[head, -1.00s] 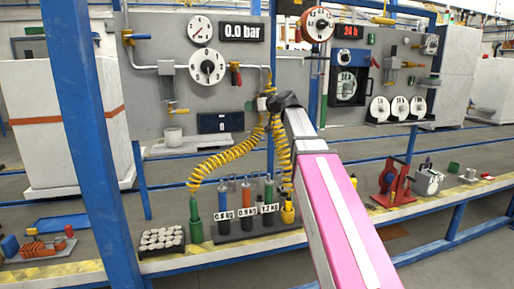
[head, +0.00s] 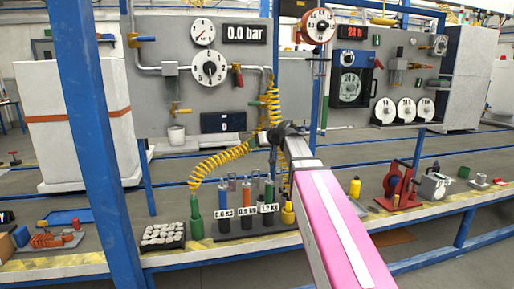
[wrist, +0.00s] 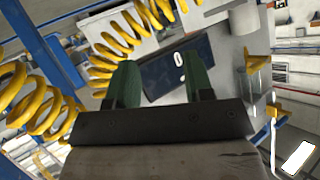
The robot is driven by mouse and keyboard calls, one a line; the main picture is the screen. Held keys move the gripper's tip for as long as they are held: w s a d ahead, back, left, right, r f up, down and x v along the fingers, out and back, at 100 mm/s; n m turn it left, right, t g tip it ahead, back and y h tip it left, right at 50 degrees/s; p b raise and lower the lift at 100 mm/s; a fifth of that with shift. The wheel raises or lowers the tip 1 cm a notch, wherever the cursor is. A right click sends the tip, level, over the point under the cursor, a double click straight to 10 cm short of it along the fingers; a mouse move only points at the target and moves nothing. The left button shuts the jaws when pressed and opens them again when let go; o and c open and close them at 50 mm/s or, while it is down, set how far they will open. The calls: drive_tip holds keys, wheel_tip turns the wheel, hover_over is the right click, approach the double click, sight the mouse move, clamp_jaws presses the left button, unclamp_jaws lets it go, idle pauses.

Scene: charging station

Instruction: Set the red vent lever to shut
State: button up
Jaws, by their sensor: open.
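The red vent lever (head: 238,76) is on the grey gauge panel (head: 150,90), to the right of the large white dial (head: 209,68). Its handle slants steeply, close to upright in the head view. My gripper (head: 264,137) is in front of the panel's lower right, below the lever and apart from it. In the wrist view my gripper (wrist: 160,82) shows two green fingers spread apart with nothing between them. Beyond them is the dark blue display (wrist: 178,68) reading 0. I cannot make out the red lever in the wrist view.
The coiled yellow hose (head: 222,160) hangs close beside my gripper and also fills the left of the wrist view (wrist: 45,100). A yellow-handled valve (head: 180,110) is lower on the panel. Labelled cylinders (head: 246,195) stand on the bench below. A blue post (head: 90,130) rises at left.

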drive_tip(key=shift+s+f, duration=0.15)
drive_tip(key=shift+f, duration=0.3)
drive_tip(key=c, duration=0.8)
drive_tip(key=shift+a+f+h, duration=0.1)
drive_tip(key=shift+a+h, duration=0.2)
drive_tip(key=shift+a, duration=0.05)
clamp_jaws()
drive_tip(key=n+t+h, duration=0.9)
drive_tip(key=h, duration=0.7)
approach(240, 80)
drive_tip(key=s+a+f, duration=0.2)
drive_tip(key=s+a, duration=0.1)
drive_tip(key=a, duration=0.3)
drive_tip(key=s+d+x, duration=0.1)
drive_tip(key=d+x, duration=0.1)
drive_tip(key=x, duration=1)
drive_tip(key=shift+w+d+r, duration=0.2)
drive_tip(key=shift+w+d, duration=0.1)
drive_tip(key=shift+d, duration=0.1)
